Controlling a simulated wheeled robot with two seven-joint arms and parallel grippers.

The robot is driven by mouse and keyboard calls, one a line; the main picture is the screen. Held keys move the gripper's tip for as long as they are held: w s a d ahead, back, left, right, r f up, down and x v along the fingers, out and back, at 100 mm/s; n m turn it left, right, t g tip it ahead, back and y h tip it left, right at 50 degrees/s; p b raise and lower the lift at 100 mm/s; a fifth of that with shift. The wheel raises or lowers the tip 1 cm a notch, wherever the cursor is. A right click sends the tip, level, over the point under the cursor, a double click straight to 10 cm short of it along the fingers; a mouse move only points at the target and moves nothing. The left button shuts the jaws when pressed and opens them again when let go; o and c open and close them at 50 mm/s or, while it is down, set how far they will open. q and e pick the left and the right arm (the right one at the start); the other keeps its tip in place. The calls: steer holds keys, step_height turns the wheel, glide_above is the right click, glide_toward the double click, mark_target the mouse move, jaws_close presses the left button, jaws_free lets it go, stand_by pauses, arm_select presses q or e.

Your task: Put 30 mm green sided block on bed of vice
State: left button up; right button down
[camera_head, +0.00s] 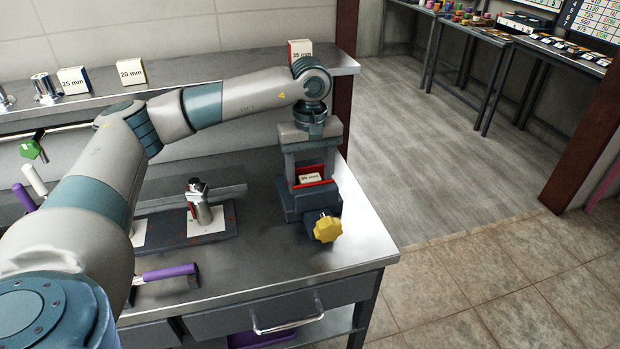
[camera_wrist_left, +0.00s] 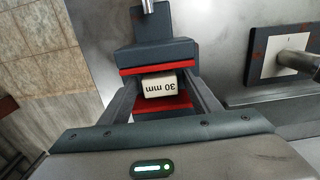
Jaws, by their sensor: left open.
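The vice (camera_head: 297,203) stands near the right end of the bench, with red jaw faces and a yellow knob (camera_head: 327,229). The block marked 30 mm (camera_head: 311,178) sits between the red faces, label up; its coloured sides are hidden. In the left wrist view, the block (camera_wrist_left: 160,84) lies within the vice (camera_wrist_left: 158,53), with a small gap to the upper red face. My left gripper (camera_head: 309,170) points down over the vice, open, with one finger on each side of the block. Whether the block rests fully on the bed is hidden. My right gripper is out of view.
On the back shelf are blocks marked 25 mm (camera_head: 73,81), 20 mm (camera_head: 131,72) and 35 mm (camera_head: 300,51). A metal tool on a white square (camera_head: 206,222) stands left of the vice. A purple-handled hammer (camera_head: 170,272) lies in front. Bench is clear between.

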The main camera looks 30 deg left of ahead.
mark_target(310, 177)
arm_select(q)
steer(key=shift+r, duration=0.1)
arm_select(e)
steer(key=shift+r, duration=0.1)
arm_select(q)
steer(key=shift+r, duration=0.1)
steer(key=shift+w+r, duration=0.1)
steer(key=shift+r, duration=0.25)
step_height(310, 177, up, 11)
steer(key=b, duration=0.2)
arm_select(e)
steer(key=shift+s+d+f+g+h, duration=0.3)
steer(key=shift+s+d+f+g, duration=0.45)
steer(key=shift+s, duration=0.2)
